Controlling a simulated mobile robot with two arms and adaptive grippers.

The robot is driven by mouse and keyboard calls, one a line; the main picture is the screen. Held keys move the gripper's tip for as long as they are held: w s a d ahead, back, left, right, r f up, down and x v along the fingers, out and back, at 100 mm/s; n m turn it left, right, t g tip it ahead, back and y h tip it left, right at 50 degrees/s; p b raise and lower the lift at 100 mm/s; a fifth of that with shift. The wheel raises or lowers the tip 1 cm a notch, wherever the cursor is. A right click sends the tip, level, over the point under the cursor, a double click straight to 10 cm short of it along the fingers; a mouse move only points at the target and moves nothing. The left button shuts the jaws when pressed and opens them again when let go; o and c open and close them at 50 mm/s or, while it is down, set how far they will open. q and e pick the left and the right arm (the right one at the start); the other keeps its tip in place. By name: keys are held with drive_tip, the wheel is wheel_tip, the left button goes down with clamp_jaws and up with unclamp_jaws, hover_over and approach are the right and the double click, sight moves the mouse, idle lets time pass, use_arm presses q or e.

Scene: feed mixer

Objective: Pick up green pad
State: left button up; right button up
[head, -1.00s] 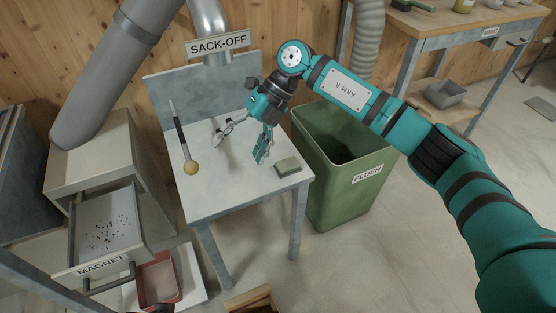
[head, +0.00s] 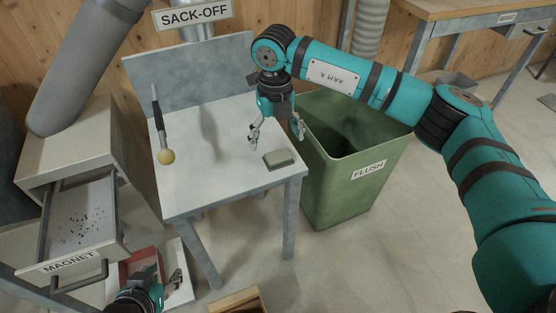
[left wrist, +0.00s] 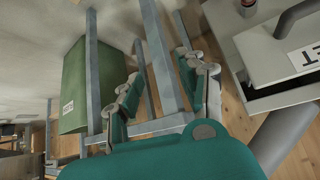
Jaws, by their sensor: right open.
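The green pad (head: 280,158), a small grey-green block, lies flat near the front right corner of the white-topped table (head: 215,180) in the head view. My right gripper (head: 277,137) points down with its two fingers spread and nothing between them. It is just behind and above the pad, apart from it. My left gripper (head: 160,277) is low at the bottom left, near the red tray, partly cut off by the frame. The left wrist view shows its fingers (left wrist: 160,70) apart and empty, with table legs beyond.
The green FLUSH bin (head: 345,190) stands close at the table's right. The open MAGNET drawer (head: 85,225) holds dark bits. A red tray (head: 130,268) is below it. A wooden crate (head: 240,300) is in front.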

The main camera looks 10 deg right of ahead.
sight(278, 155)
drive_tip(key=f, duration=0.2)
drive_tip(key=f+b, duration=0.1)
drive_tip(key=f, duration=0.2)
drive_tip(key=shift+d+f, duration=0.35)
drive_tip(key=shift+f, duration=0.2)
use_arm(q)
drive_tip(key=w+d+r+t+h, duration=0.1)
drive_tip(key=w+d+r+t, duration=0.1)
drive_tip(key=w+r+t, duration=0.2)
drive_tip(key=shift+w+r, duration=0.5)
drive_tip(key=shift+w, duration=0.35)
drive_tip(key=shift+d, duration=0.1)
use_arm(e)
drive_tip(key=shift+c, duration=0.2)
drive_tip(key=c, duration=1.1)
